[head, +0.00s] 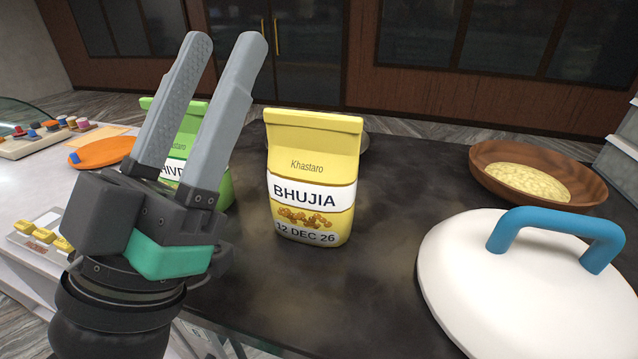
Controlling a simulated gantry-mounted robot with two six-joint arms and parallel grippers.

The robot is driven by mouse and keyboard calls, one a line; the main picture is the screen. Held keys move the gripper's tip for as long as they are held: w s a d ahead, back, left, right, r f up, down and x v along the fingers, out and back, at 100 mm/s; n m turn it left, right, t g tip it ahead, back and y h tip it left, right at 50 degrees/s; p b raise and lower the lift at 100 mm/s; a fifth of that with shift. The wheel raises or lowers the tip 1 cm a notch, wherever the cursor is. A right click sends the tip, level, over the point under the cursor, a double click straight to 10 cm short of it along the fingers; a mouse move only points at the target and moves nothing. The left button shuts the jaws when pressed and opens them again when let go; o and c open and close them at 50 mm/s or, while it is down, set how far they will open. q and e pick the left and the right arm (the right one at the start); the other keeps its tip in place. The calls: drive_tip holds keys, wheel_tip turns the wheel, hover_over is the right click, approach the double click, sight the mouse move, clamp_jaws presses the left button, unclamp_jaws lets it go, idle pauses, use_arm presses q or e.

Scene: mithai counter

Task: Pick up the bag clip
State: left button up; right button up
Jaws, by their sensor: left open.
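I cannot make out a bag clip in the head view. A yellow bag labelled Bhujia (313,165) stands upright on the dark counter, its top edge folded flat with no clip visible on it. A green bag (188,125) stands behind my left gripper, which hides much of it. My left gripper (224,44) is open and empty, its grey fingers pointing up and away in front of the green bag, left of the yellow one. My right gripper is out of view.
A white lid with a blue handle (490,270) lies at the right front. A brown bowl of pale food (590,188) stands behind it. At left are an orange disc (105,150), a tray of coloured pegs (18,150) and yellow blocks (42,236). Dark counter (330,290) in front of the yellow bag is clear.

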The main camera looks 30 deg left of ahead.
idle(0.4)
use_arm(q)
drive_tip(key=o, duration=0.3)
drive_tip(key=shift+r, duration=0.1)
